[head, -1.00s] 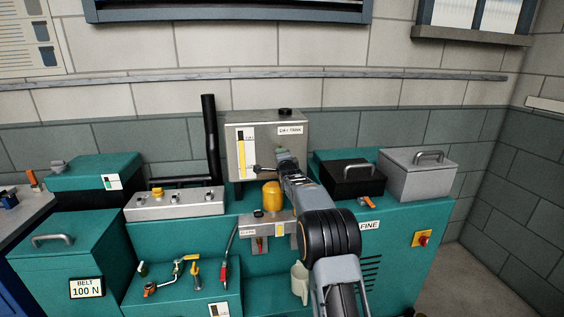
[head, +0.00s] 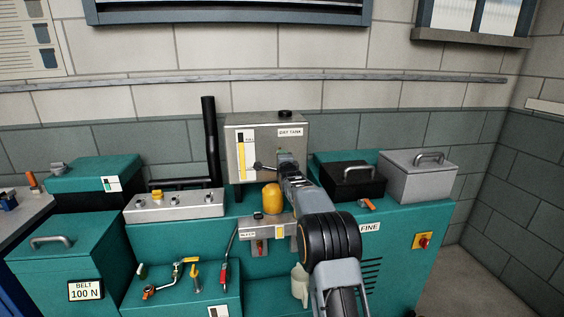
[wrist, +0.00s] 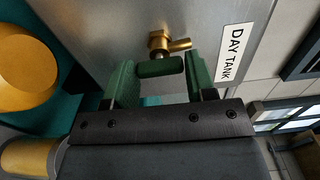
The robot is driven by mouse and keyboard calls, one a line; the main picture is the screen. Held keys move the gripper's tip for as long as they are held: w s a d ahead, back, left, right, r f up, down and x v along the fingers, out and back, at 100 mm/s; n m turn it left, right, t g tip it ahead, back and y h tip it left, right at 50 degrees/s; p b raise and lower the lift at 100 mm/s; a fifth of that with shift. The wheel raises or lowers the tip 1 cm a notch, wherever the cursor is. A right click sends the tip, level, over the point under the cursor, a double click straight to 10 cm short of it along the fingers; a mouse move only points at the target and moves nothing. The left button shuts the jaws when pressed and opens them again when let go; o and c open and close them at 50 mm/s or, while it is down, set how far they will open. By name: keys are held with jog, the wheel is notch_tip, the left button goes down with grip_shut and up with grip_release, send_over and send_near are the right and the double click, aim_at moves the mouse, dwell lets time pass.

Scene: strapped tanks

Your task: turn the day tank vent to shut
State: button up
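The day tank (head: 260,135) is a grey metal box with a white sight-gauge strip and a DAY TANK label (head: 290,132). In the wrist view its label (wrist: 234,52) is at the right. The vent is a brass fitting (wrist: 160,42) on the tank's face, with a short side stub pointing right and a green crossbar handle (wrist: 160,67) in front. In the head view my arm hides the vent and most of my gripper (head: 286,158).
A black-knobbed lever (head: 258,166) sits just left of my gripper. A yellow dome (head: 271,198) stands below the tank, and a black pipe (head: 210,140) rises to its left. A black lidded box (head: 350,182) and a grey one (head: 418,174) stand at the right.

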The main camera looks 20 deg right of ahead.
jog(key=o, duration=0.4)
jog(key=b+v, duration=0.2)
jog(key=v, duration=1.1)
jog(key=shift+s, duration=0.4)
